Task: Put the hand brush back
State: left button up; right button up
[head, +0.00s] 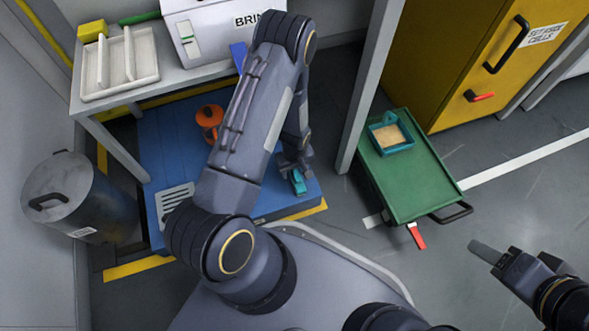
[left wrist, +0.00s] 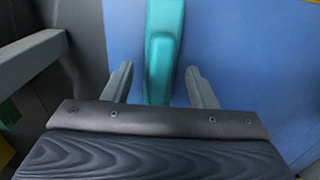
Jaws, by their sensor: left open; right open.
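A teal object, which looks like the hand brush (head: 299,183), lies at the right front part of the blue platform (head: 262,199). My left gripper (head: 294,167) is right above it, partly covering it. In the left wrist view the brush's teal handle (left wrist: 162,55) runs between the two spread fingers of my left gripper (left wrist: 160,78), with a gap on each side. The bristles cannot be made out. My right gripper (head: 487,250) is open and empty over the floor at the lower right.
A green cart (head: 418,185) carries a teal tray (head: 390,134) with tan contents. An orange item (head: 210,117) stands on the blue platform.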

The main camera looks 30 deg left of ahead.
pick_arm(q)
notch_tip(320, 180, up, 12)
jog(key=p, duration=0.5)
notch_tip(320, 180, up, 10)
jog(key=t+h, duration=0.1)
send_over(297, 170)
jog(key=s+d+r+m+t+h, duration=0.1)
jog(key=s+r+m+t+h, duration=0.2)
jog(key=r, duration=1)
jog(key=s+d+r+m+t, duration=0.1)
jog(key=s+r+m, duration=0.4)
jog(key=s+r, duration=0.5)
jog(key=s+d, duration=0.1)
jog(key=s, duration=0.3)
jog(key=shift+s+d+r+t, duration=0.25)
jog(key=shift+r+t, duration=0.05)
